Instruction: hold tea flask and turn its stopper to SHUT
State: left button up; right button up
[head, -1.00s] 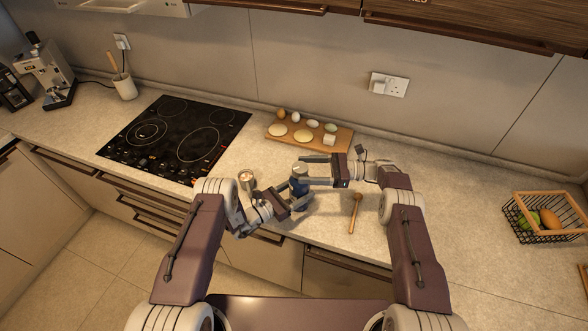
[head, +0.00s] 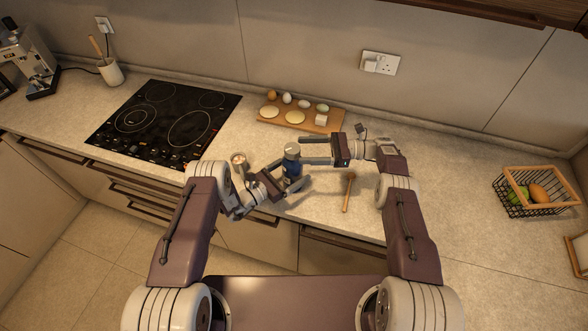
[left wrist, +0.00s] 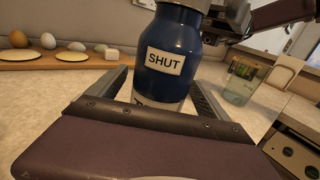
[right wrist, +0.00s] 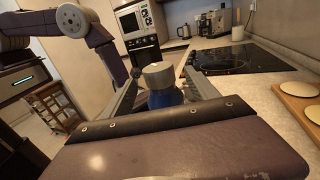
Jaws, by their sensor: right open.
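The tea flask (head: 292,172) is blue with a grey stopper (head: 292,149) and stands upright near the counter's front edge. In the left wrist view the flask (left wrist: 170,40) shows a pale label reading SHUT, with part of another pale label low down, mostly hidden. My left gripper (head: 288,178) has its fingers on both sides of the flask's body and looks shut on it. My right gripper (head: 306,154) is open at stopper height, coming from the right. In the right wrist view the stopper (right wrist: 158,72) lies between its spread fingers, with no clear contact.
A cup (head: 239,160) stands left of the flask, close to my left arm. A wooden utensil (head: 348,192) lies to the right. Behind is a board (head: 270,119) with eggs and pale rounds. A black hob (head: 165,122) is left; a fruit basket (head: 535,192) is far right.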

pick_arm(q)
jog(key=v, duration=1.1)
jog(key=shift+s+a, duration=0.35)
